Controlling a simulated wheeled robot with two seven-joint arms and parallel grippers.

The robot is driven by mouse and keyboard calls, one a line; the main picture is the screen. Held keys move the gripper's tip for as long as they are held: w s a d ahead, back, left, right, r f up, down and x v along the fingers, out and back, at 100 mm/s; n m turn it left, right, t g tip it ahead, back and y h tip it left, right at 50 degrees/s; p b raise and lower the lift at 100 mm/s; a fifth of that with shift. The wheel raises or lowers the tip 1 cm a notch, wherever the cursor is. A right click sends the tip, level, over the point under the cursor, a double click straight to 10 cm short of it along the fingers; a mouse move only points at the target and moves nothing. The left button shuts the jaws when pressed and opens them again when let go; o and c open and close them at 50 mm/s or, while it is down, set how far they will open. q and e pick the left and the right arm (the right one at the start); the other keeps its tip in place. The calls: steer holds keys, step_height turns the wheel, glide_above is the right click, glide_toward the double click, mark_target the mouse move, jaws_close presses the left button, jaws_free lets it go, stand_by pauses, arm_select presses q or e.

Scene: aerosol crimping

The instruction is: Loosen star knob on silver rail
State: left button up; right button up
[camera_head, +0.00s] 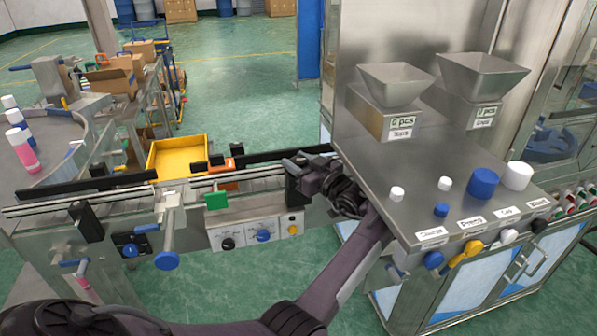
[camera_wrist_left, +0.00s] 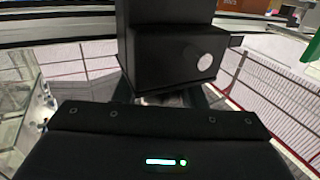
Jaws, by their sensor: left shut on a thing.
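The silver rail (camera_head: 110,203) runs along the front of the conveyor at left. A black clamp block (camera_head: 297,183) sits at its right end; in the left wrist view a black block (camera_wrist_left: 170,60) with a pale round disc on its face stands directly ahead. My left gripper (camera_head: 325,186) is at this block, reaching in from the right. It is shut on a part just below and in front of the block, taken as the star knob, which the gripper and block mostly hide. My right gripper is not in view.
A steel machine panel (camera_head: 430,200) with hoppers, caps and knobs stands close right of my left forearm. A control box (camera_head: 255,232), green block (camera_head: 215,200) and blue-handled crank (camera_head: 167,260) are along the conveyor front. A yellow tray (camera_head: 178,155) lies behind.

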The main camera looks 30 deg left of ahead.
arm_select(q)
steer(key=shift+r, duration=0.1)
stand_by(0.4)
steer(key=o, duration=1)
steer(key=shift+a, duration=0.1)
